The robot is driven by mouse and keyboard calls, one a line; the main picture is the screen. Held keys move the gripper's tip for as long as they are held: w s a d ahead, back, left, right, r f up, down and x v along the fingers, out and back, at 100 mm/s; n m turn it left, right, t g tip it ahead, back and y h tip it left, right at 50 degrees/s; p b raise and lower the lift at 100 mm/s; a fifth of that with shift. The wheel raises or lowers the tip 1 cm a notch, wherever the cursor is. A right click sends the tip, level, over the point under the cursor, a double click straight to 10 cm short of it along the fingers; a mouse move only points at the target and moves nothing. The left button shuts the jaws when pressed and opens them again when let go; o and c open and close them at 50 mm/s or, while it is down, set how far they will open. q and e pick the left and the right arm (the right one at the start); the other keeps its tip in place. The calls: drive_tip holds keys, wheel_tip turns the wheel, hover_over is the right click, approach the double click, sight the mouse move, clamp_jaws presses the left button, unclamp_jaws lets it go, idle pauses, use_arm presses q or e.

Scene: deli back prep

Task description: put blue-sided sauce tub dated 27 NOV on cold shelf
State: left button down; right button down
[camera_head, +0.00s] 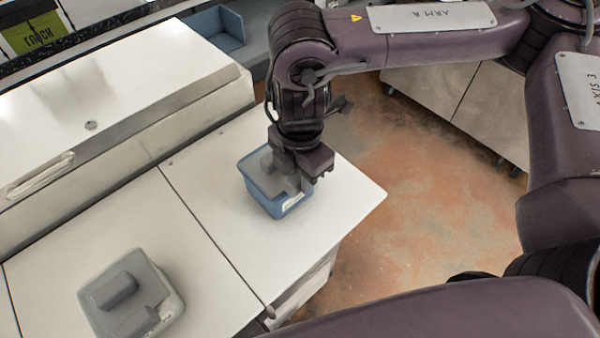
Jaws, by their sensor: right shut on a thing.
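A blue-sided tub (265,203) with a grey lid (262,178) is at the right part of the white counter. A small white label (293,201) shows on its side, too small to read. My right gripper (304,180) comes down from above and is shut on this tub at its lid. I cannot tell whether the tub rests on the counter or is slightly raised. A second tub (131,296), all grey with a raised grip on its lid, stands at the lower left. My left gripper is not in view. I cannot make out a cold shelf for certain.
The white counter (200,262) has free room between the tubs. A closed white lid with a handle (40,174) lies behind it at left. A blue bin (222,42) stands at the back. Cabinets (470,95) stand across the brown floor (410,215).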

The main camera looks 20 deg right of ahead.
drive_tip(key=shift+a, duration=0.1)
drive_tip(key=c, duration=1.7)
unclamp_jaws()
drive_tip(key=shift+f, duration=0.1)
drive_tip(key=o, duration=0.5)
